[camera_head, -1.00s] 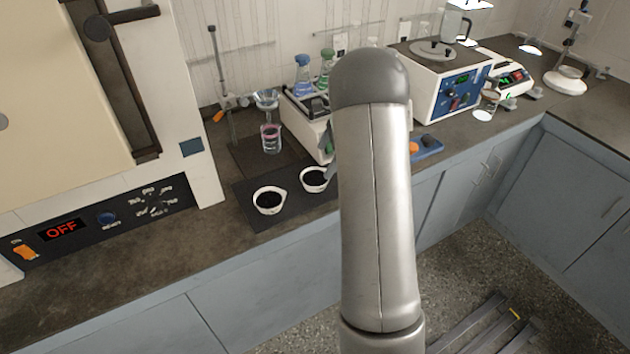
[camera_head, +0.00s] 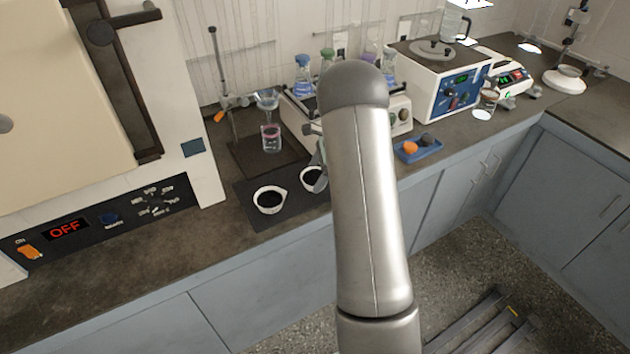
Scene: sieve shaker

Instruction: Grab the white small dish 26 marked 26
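Two small white dishes with dark contents stand on a black mat (camera_head: 259,219) on the bench. The left dish (camera_head: 270,211) is fully in view. The right dish (camera_head: 307,188) is partly covered by a grey part of my arm. I cannot read a number on either dish, so I cannot tell which is marked 26. My gripper is hidden behind my arm, close to the right dish; its fingers cannot be made out.
A glass beaker (camera_head: 270,138) stands behind the mat. A shaker with flasks (camera_head: 303,76) is at the back. A blue tray (camera_head: 418,149) holds an orange and a dark item. An oven reading OFF (camera_head: 66,229) stands at left. The bench front left of the mat is clear.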

